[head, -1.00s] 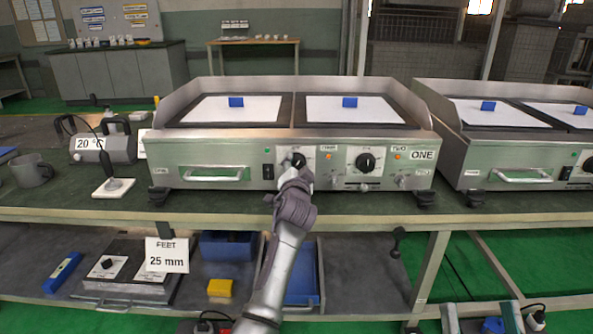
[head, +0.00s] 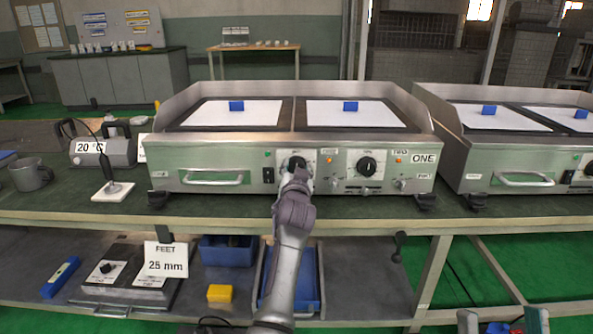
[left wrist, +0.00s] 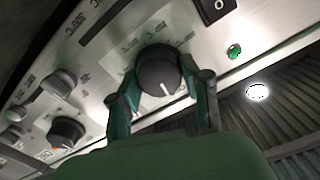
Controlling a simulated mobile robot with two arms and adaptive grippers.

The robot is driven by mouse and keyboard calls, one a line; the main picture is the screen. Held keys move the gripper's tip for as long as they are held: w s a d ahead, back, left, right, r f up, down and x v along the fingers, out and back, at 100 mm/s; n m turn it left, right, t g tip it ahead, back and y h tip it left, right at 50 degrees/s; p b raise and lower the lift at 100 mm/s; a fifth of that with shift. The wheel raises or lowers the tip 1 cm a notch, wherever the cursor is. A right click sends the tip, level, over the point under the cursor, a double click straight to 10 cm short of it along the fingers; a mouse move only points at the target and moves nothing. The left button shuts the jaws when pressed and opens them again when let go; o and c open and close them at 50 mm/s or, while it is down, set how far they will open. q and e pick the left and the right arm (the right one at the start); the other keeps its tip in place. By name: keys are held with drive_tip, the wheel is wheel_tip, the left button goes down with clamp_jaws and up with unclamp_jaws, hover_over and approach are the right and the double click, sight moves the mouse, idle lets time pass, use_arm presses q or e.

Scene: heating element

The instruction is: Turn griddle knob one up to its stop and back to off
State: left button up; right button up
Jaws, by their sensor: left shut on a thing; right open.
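Griddle ONE (head: 230,150) stands on the bench. Its left black knob (head: 297,162), on a white scale plate, is knob one, partly hidden behind my left gripper (head: 298,174). In the left wrist view the two fingers of my left gripper (left wrist: 163,92) are closed on either side of the knob (left wrist: 158,72). The knob's white pointer line shows toward the gripper; the scale marks are too blurred to read fully. My right gripper (head: 502,320) shows only its fingertips at the bottom right edge, open, apart from the griddle.
Beside the held knob are a black switch (head: 268,175), a green lamp (left wrist: 235,51) and a second black knob (head: 366,166). A lit orange lamp (head: 399,159) is further right. A second griddle (head: 520,150) stands at right. A blue tray (head: 262,285) lies on the lower shelf.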

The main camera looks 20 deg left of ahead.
use_arm(q)
drive_tip(key=shift+f, duration=0.15)
drive_tip(key=o, duration=1.2)
drive_tip(key=shift+c, duration=0.2)
wheel_tip(320, 180, up, 10)
